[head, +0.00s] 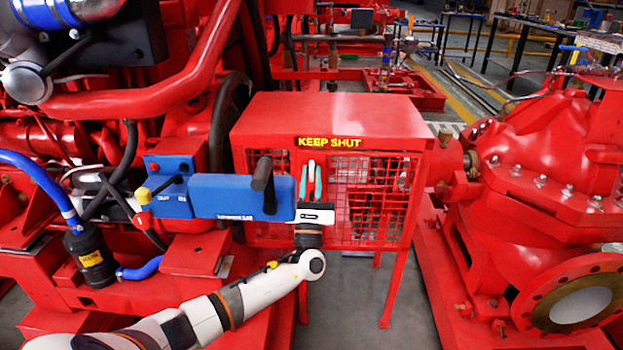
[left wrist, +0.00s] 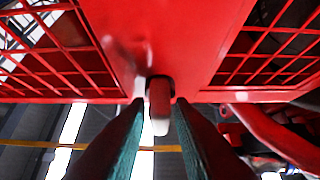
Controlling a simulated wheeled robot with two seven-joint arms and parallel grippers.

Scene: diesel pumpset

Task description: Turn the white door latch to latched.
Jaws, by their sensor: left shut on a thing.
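The white door latch (head: 311,166) is on the front of the red mesh guard box (head: 332,116), below a yellow "KEEP SHUT" label. What shows of the latch stands about upright. My left gripper (head: 311,180) comes up from below, with its green fingers on either side of the latch. In the left wrist view the latch (left wrist: 160,104) shows between the two fingertips (left wrist: 158,112), a pale end on a dark mount against the red panel. The gripper is shut on it. My right gripper is not in view.
A blue box with a dark lever (head: 240,196) stands close left of my left gripper. A red engine (head: 100,100) fills the left side, and a red pump (head: 545,170) stands to the right. Open floor (head: 360,300) shows below the guard box.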

